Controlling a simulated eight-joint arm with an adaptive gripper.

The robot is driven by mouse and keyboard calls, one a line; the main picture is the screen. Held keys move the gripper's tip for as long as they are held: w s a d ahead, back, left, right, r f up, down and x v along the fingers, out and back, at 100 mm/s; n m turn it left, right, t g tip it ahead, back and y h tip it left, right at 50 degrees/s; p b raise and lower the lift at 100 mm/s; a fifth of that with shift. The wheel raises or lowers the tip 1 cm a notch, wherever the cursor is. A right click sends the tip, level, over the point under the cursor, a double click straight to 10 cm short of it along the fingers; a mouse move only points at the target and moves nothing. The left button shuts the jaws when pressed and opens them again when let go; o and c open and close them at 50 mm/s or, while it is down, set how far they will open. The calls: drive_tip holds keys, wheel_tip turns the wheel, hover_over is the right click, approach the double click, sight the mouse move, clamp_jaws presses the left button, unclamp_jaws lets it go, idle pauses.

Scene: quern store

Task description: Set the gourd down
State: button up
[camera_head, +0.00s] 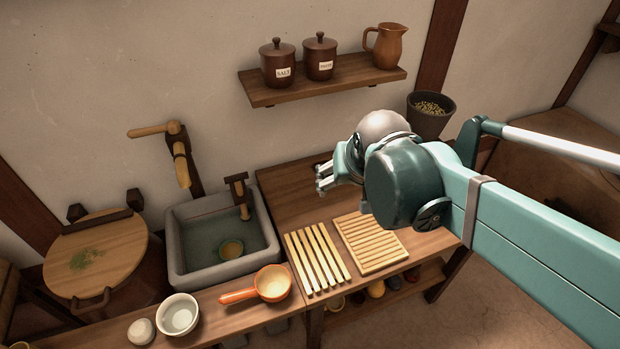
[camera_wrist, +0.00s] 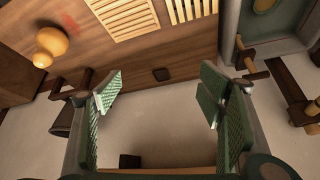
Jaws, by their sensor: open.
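The yellow-orange gourd (camera_wrist: 51,46) rests on the wooden counter (camera_wrist: 105,57) in the wrist view, at the upper left. In the head view the gourd does not show; my arm covers that part of the counter. My gripper (camera_wrist: 160,97) is open, its green-padded fingers wide apart with nothing between them. The gourd is outside the fingers, apart from them. In the head view my gripper (camera_head: 323,178) is above the back of the counter, pointing left.
Two slatted wooden racks (camera_head: 370,243) (camera_head: 317,260) lie on the counter. The stone sink (camera_head: 180,255) is to their left, with an orange ladle (camera_head: 271,284) and a white bowl (camera_head: 178,315) in front. A wall shelf (camera_head: 330,83) holds two jars and a jug.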

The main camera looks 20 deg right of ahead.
drive_tip(key=s+a+r+n+t+y, duration=0.1)
drive_tip(key=s+a+n, duration=0.3)
drive_tip(key=a, duration=0.4)
drive_tip(key=shift+s+y, duration=0.15)
drive_tip(key=shift+y, duration=0.25)
drive_tip(key=shift+a+r, duration=0.1)
idle(0.7)
